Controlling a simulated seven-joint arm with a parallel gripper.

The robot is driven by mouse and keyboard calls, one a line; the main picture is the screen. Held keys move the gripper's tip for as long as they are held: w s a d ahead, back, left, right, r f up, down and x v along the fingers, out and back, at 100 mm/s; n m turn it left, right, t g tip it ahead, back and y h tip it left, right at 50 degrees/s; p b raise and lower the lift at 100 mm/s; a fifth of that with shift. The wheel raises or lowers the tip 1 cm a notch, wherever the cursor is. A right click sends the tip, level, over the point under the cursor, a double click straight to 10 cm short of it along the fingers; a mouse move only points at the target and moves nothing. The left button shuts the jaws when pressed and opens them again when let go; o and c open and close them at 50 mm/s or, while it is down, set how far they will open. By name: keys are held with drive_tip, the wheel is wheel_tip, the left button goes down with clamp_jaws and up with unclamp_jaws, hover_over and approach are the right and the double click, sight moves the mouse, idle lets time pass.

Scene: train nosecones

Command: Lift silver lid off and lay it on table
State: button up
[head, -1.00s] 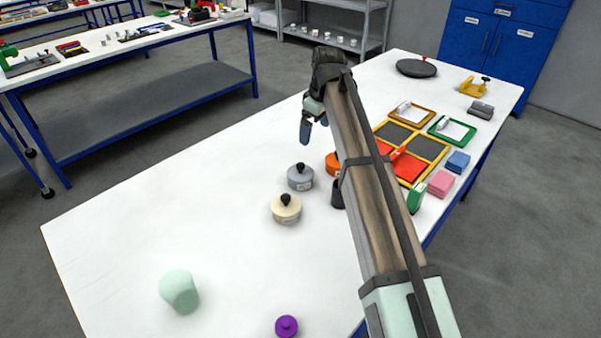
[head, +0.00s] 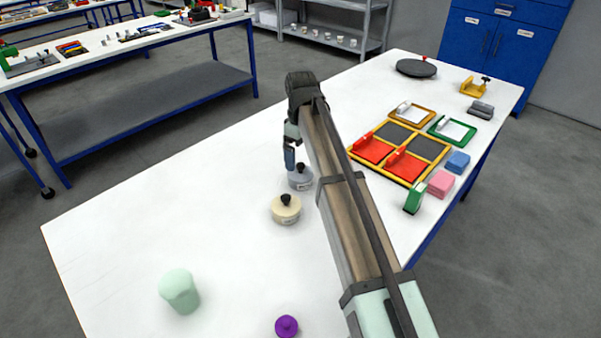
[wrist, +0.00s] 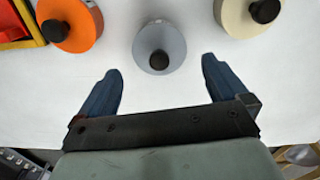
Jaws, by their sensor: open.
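The silver-grey round container with its lid and black knob (head: 301,180) stands on the white table, partly hidden by my gripper in the head view. In the wrist view the silver lid (wrist: 176,47) lies ahead of my fingers, centred between their lines, with its dark knob toward me. My gripper (head: 291,165) is above and close by it. In the wrist view my gripper (wrist: 161,75) is open and empty, its two blue fingers wide apart. I cannot tell the height between fingertips and lid.
A cream lidded container (head: 286,209) stands close by, and an orange one (wrist: 74,24) is on the other side. A yellow-framed tray (head: 444,150) lies to the right. A mint cup (head: 180,291) and purple knob-topped piece (head: 286,326) stand nearer. The left table area is bare.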

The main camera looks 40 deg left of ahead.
sight(300, 164)
drive_tip(key=shift+a+f, duration=0.2)
drive_tip(key=shift+f, duration=2.55)
drive_tip(key=shift+c, duration=0.3)
drive_tip(key=c, duration=0.8)
